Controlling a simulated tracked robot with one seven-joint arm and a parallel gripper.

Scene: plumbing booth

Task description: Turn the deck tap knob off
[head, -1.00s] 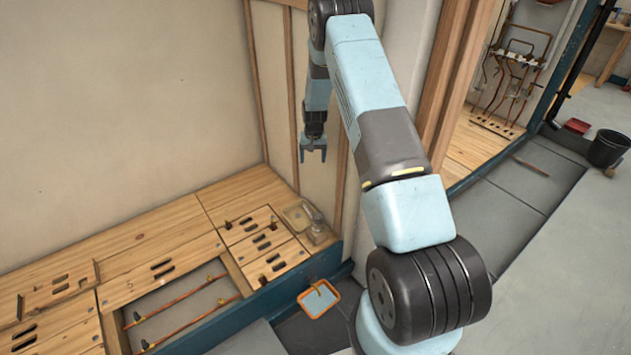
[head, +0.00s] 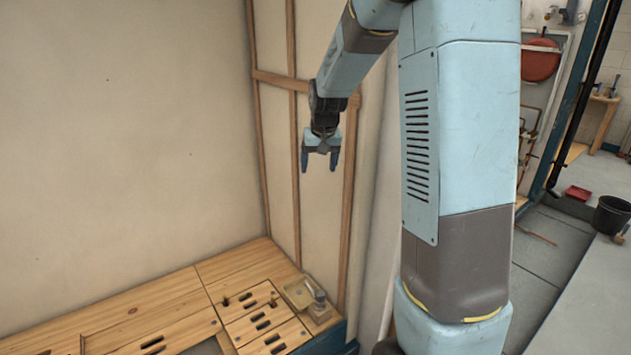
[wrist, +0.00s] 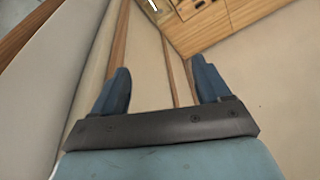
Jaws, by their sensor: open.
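A small pale basin (head: 297,291) with a grey tap-like fitting (head: 318,297) sits at the right end of the wooden deck (head: 160,300). Small brass fittings (head: 247,295) stand on the deck to its left. The knob is too small to make out, and I cannot tell its setting. My gripper (head: 320,163) hangs well above the basin, pointing down, open and empty. In the wrist view my gripper (wrist: 161,72) has its blue fingers apart with nothing between them. The deck (wrist: 225,25) shows there at the top, beyond the fingers.
Wooden studs (head: 293,130) and a plain wall (head: 140,130) stand behind and beside the deck. My arm covers part of the right side. A black bucket (head: 611,216) and a red tray (head: 578,193) lie far right on the floor.

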